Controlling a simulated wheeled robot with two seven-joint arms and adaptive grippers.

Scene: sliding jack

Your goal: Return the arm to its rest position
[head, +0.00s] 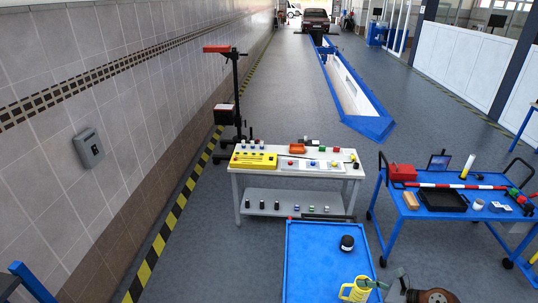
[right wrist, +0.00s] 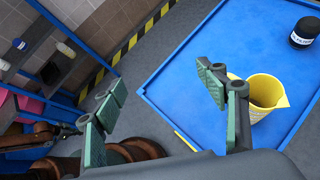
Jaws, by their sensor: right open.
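My right gripper (head: 388,280) is at the bottom of the head view, beside the yellow jug (head: 355,290) and to its right. In the right wrist view the right gripper (right wrist: 160,85) has its green-padded fingers spread wide apart, with nothing between them. The yellow jug (right wrist: 265,92) shows behind the right-hand finger there, which partly covers it; I cannot tell whether they touch. My left gripper is not in view.
The blue-topped surface (head: 318,255) holds the jug and a black container (head: 347,243). A white workbench (head: 240,175) stands behind it, a blue tool trolley (head: 395,207) to the right. A blue-framed shelf (right wrist: 55,22) is left in the wrist view.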

